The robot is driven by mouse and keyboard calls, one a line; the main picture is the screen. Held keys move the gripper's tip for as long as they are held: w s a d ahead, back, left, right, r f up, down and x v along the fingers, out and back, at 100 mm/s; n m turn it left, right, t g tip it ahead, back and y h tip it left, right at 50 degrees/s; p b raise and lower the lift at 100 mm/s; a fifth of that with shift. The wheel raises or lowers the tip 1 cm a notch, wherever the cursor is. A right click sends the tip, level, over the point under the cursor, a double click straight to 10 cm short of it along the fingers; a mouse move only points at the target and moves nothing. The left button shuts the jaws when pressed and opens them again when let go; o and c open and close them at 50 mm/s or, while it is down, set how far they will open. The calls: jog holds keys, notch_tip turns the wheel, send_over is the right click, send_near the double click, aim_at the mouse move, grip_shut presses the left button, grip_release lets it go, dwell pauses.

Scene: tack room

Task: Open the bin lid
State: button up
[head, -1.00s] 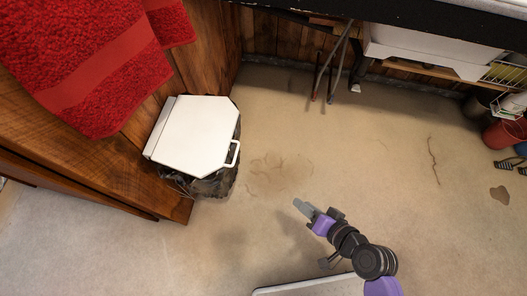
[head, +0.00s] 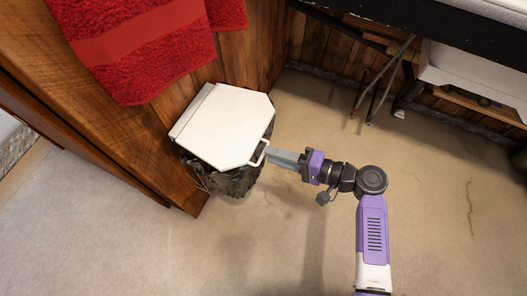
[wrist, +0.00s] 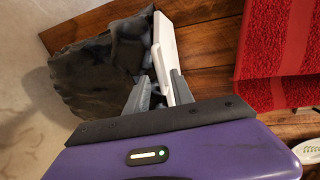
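The bin has a white lid (head: 225,125) that lies flat and closed, with a white loop handle (head: 261,153) on its right edge. A dark crumpled bag (head: 232,182) shows below the lid. My gripper (head: 270,155) is level with the handle, with its fingertips right at it. In the wrist view the white lid (wrist: 164,40) is seen edge-on, and the handle (wrist: 163,75) reaches in between the two grey fingers of my gripper (wrist: 161,90). The fingers are apart, one on each side of the handle. I cannot tell whether either touches it.
A red towel (head: 150,50) hangs beside and above the bin, and also shows in the wrist view (wrist: 264,45). Wooden panelling (head: 250,50) stands close behind the bin. The floor (head: 240,245) in front is clear. A dark-edged counter (head: 450,40) is at the upper right.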

jog(key=shift+x, duration=1.95)
grip_shut()
jog(key=shift+f, duration=0.1)
